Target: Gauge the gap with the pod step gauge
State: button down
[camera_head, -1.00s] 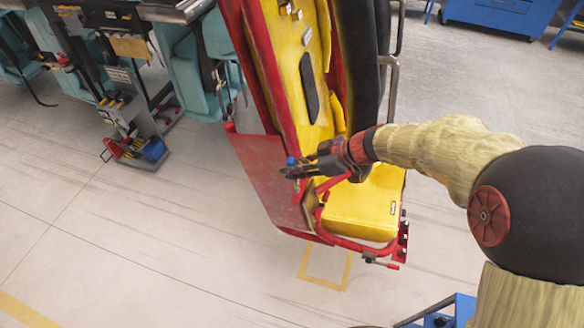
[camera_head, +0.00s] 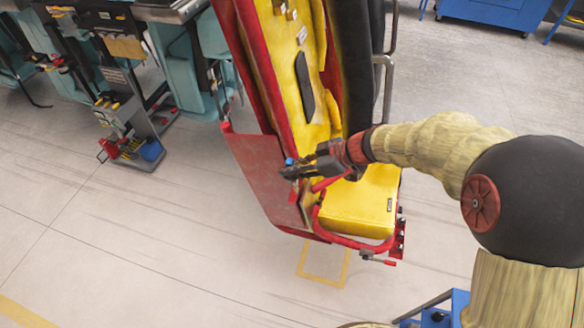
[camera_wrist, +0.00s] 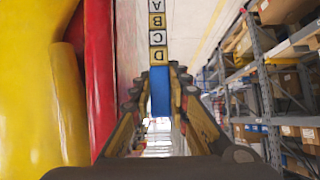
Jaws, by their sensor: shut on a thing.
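My gripper (camera_head: 289,168) is shut on the pod step gauge. In the wrist view the gauge (camera_wrist: 160,92) has a blue part between the fingers (camera_wrist: 158,104) and steps marked D, C, B and A running away from me. In the head view only a small blue bit of the gauge (camera_head: 290,161) shows clearly. The red and yellow pod (camera_head: 350,208) stands under and behind my gripper. In the wrist view its red side (camera_wrist: 99,70) is left of the gauge, apart from it. I cannot make out the gap to be gauged.
A red side panel (camera_head: 262,180) of the pod lies below my gripper. A cart with tools (camera_head: 130,135) and teal seats (camera_head: 172,75) stand to the left. The wrist view shows shelving with boxes (camera_wrist: 285,80) on the right. Floor at front left is clear.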

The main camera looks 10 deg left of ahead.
aim_at(297, 184)
jog(key=shift+d+f, duration=0.2)
jog(key=shift+f, duration=0.8)
jog(key=shift+p, duration=0.65)
jog(key=shift+s+d+f+b, duration=0.1)
jog(key=shift+d+f+b, duration=0.1)
jog(key=shift+f, duration=0.6)
jog(key=shift+w+d+f+b, duration=0.1)
jog(key=shift+d+f, duration=0.1)
jog(key=shift+f, duration=0.65)
jog(key=shift+s+d+f+b, duration=0.1)
jog(key=shift+d+f+b, duration=0.1)
jog(key=shift+f, duration=0.6)
dwell(2.7)
jog(key=shift+r+p, duration=0.1)
jog(key=shift+p, duration=0.45)
dwell(0.6)
